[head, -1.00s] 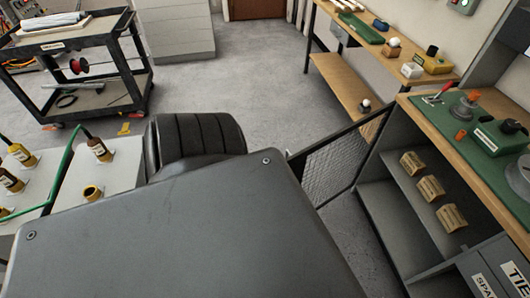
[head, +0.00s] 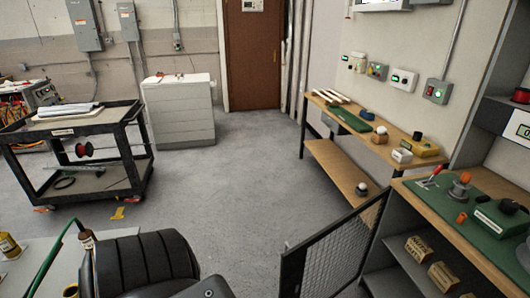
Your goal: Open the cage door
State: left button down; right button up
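The cage door (head: 335,262) is a dark-framed wire mesh panel. It stands upright at the lower middle right of the head view, beside the grey shelf unit. Its lower part is cut off by the bottom edge of the picture. I cannot tell how far it stands open, and its latch is not clear. Neither of my grippers is in view.
A wooden workbench (head: 448,228) with a green mat is at the right. A longer wooden bench (head: 345,172) stands behind it. A black cart (head: 130,125) is at the left, near a grey cabinet (head: 180,125). Grey floor (head: 235,190) is clear in the middle.

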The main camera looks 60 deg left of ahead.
aim_at(293, 261)
jog(key=u, duration=1.55)
jog(key=k, duration=0.95)
jog(key=z, duration=1.1)
jog(key=i, duration=0.5)
jog(key=z, duration=0.05)
